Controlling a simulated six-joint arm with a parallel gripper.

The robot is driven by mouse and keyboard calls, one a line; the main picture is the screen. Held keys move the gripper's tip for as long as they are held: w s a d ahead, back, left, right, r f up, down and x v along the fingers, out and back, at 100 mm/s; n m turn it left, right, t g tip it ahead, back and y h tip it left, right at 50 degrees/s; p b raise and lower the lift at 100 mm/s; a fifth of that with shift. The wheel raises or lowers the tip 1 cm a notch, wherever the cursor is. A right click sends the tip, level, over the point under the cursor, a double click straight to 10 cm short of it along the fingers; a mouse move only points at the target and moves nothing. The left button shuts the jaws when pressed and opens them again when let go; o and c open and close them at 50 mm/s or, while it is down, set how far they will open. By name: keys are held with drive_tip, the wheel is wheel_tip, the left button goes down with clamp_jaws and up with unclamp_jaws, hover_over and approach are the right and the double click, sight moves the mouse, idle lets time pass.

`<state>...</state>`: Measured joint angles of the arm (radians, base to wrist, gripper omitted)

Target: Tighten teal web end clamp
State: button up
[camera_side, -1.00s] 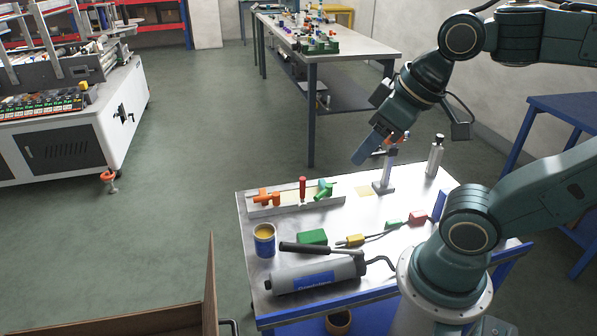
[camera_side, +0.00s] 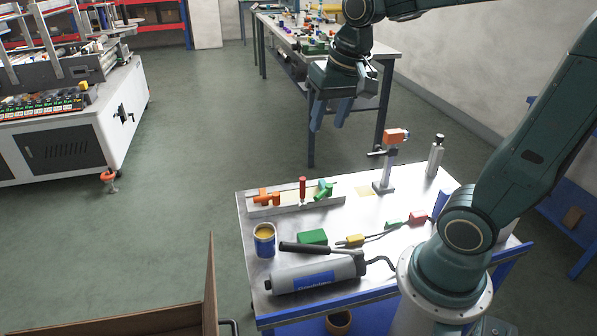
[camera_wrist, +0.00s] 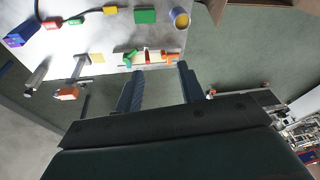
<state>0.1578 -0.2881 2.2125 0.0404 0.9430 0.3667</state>
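A pale rail fixture (camera_side: 295,205) lies along the back left of the metal cart top. At its right end sits a small teal clamp (camera_side: 323,184), close against a green clamp (camera_side: 323,194). A red upright handle (camera_side: 302,187) stands mid-rail and an orange clamp (camera_side: 264,197) is at the left end. I cannot tell how tight the teal clamp is. My gripper (camera_side: 330,120) is above and behind the rail, fingers down, apart from everything. In the wrist view, its two fingers (camera_wrist: 159,88) are spread with nothing between them; the green clamp (camera_wrist: 130,57) shows beyond them.
A stand with an orange head (camera_side: 396,136) and a bottle (camera_side: 435,156) are right of the rail. In front lie a yellow-filled can (camera_side: 264,242), a green block (camera_side: 312,237), a grey cylindrical tool (camera_side: 315,277) and cabled connectors (camera_side: 352,240).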

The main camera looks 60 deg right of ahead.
drive_tip(key=w+d+f+m+g, duration=0.2)
drive_tip(key=w+d+f+m, duration=0.15)
drive_tip(key=w+d, duration=0.2)
drive_tip(key=m+g+y, duration=0.1)
drive_tip(key=m+g, duration=0.2)
drive_tip(key=m, duration=0.7)
hover_over(320, 193)
drive_tip(key=w, duration=0.3)
wheel_tip(320, 193, down, 16)
drive_tip(key=shift+d+f, duration=0.25)
drive_tip(key=shift+d, duration=0.05)
drive_tip(key=shift+f, duration=0.15)
drive_tip(key=s+f, duration=0.1)
drive_tip(key=f, duration=0.8)
drive_tip(key=s+f, duration=0.1)
drive_tip(key=f, duration=0.3)
drive_tip(key=shift+s+a+f, duration=0.15)
drive_tip(key=shift+s+a, duration=0.1)
drive_tip(key=shift+s, duration=0.05)
clamp_jaws()
